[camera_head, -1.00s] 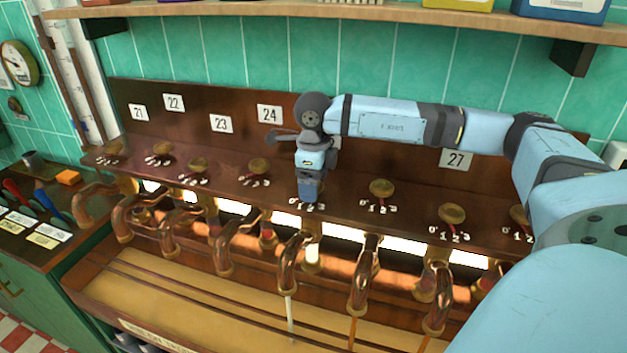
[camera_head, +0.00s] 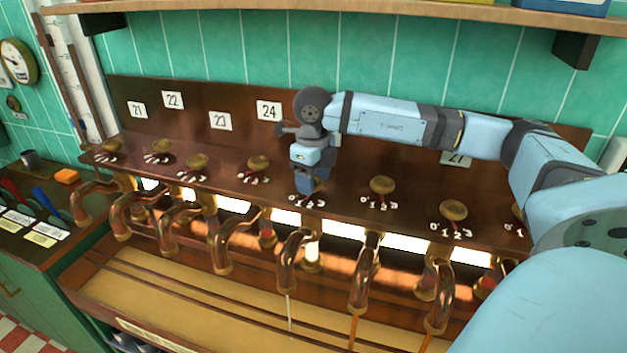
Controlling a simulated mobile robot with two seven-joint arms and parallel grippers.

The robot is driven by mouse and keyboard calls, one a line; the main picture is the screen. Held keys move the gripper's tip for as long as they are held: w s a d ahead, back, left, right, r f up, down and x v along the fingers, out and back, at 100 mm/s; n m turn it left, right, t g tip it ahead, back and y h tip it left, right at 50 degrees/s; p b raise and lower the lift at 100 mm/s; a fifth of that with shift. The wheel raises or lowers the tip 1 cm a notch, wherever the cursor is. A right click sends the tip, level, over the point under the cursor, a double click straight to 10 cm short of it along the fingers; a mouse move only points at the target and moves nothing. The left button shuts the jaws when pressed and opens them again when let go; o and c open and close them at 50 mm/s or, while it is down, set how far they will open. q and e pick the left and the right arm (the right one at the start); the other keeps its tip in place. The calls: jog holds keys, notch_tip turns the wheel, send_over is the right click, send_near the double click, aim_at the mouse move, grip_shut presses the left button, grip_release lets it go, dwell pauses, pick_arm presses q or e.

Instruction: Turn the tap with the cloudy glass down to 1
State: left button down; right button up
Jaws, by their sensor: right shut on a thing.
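My right gripper (camera_head: 306,186) points down at a brass tap knob (camera_head: 319,184) on the dark wooden ledge and is shut on it, hiding most of it. A dial marked 0, 1, 2, 3 shows just below the knob; its pointer is too small to read. Below the ledge, a cloudy, whitish sight glass (camera_head: 312,250) sits beside this tap's copper spout (camera_head: 291,255). A thin pale stream (camera_head: 289,312) runs from the spout. My left gripper is not in view.
Similar brass knobs stand on both sides, the nearest at left (camera_head: 259,164) and right (camera_head: 382,185). Two spouts at right run orange streams (camera_head: 353,328). Number plates line the backboard, and a shelf (camera_head: 350,8) hangs above.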

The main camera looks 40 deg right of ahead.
jog(key=shift+m, duration=1.1)
jog(key=o, duration=0.9)
jog(key=shift+r, duration=0.15)
notch_tip(320, 180, up, 12)
jog(key=shift+f+b, duration=0.1)
jog(key=shift+b, duration=0.45)
